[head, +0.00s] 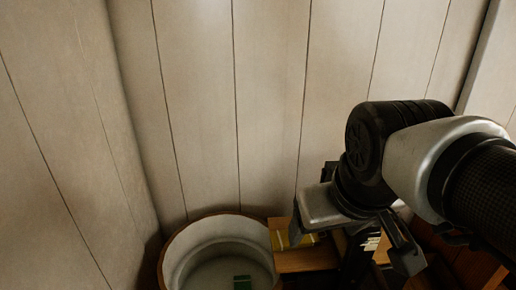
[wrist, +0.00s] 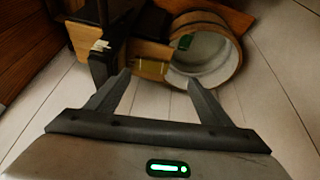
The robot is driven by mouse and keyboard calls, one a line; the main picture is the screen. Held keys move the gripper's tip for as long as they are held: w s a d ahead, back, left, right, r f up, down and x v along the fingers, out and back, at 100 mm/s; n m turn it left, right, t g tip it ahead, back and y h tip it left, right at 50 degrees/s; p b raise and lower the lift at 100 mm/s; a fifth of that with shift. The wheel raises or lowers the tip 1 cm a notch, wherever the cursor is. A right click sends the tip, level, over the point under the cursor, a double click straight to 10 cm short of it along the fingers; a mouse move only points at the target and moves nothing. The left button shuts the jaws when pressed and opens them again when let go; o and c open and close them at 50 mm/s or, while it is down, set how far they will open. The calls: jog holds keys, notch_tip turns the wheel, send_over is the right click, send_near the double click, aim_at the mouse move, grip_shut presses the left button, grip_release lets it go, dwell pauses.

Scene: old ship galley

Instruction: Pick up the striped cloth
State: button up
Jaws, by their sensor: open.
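My gripper (head: 350,248) is open and empty, at the lower right of the head view. In the wrist view its two fingers (wrist: 158,77) point towards a round tub and a wooden ledge. I cannot make out a striped cloth for certain. A small dark green item (head: 242,282) lies inside the tub and also shows in the wrist view (wrist: 184,42). A yellowish item (head: 282,240) with faint lines lies on the wood beside the tub, near one finger; it also shows in the wrist view (wrist: 152,68). My gripper hides part of this area.
The round tub (head: 186,243) is pale inside with a brown rim and stands against the panelled wall (head: 270,100). A wooden ledge (head: 308,261) is right of it. A small white item (wrist: 100,45) sits by a dark upright object (wrist: 103,68). The floor or wall boards around are bare.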

jog(key=w+a+f+n+g+h+b, duration=0.1)
jog(key=w+a+f+n+g, duration=0.2)
jog(key=w+n, duration=0.4)
jog(key=w+a+f+n+h+b, duration=0.2)
jog(key=w+f+n, duration=0.3)
jog(key=w, duration=0.4)
jog(key=w+a+f+n+g+h+b, duration=0.1)
jog(key=w+a+f+n+g, duration=0.2)
jog(key=w+n, duration=0.4)
jog(key=shift+m+t+h, duration=0.3)
jog(key=shift+m+t, duration=0.3)
jog(key=x, duration=0.8)
jog(key=w+b+x, duration=0.1)
jog(key=x, duration=0.4)
jog(key=shift+a+f, duration=0.2)
jog(key=shift+a, duration=0.15)
jog(key=shift+d+x, duration=0.15)
jog(key=shift+x, duration=1.2)
jog(key=shift+d+x, duration=0.2)
jog(key=shift+x, duration=1.2)
jog(key=shift+r, duration=0.2)
jog(key=c, duration=1.2)
notch_tip(320, 180, up, 9)
jog(key=b, duration=0.2)
send_over(286, 238)
jog(key=f, duration=0.6)
jog(key=shift+w+d, duration=0.1)
jog(key=shift+d, duration=0.15)
jog(key=shift+b+x, duration=0.9)
jog(key=shift+x, duration=0.45)
